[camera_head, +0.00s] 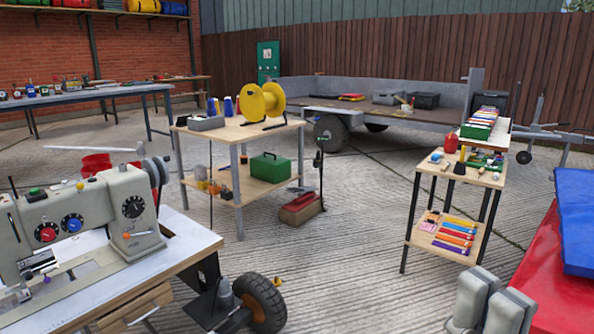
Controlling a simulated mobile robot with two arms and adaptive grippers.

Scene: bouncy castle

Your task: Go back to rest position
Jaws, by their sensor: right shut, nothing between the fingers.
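My right gripper (492,303) shows at the bottom right edge of the head view, as two grey finger pieces cut off by the frame. It is shut and holds nothing. It is in front of the red and blue padded surface at the right and appears apart from it. My left gripper is not in view.
A sewing machine (88,222) stands on a wheeled table (185,240) at the left. A two-level bench (285,128) carries a yellow reel (262,102). A small shelf table (487,180) holds tools. Red padding (560,285) and a blue mat (578,220) lie right. Concrete floor (350,260) is open between them.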

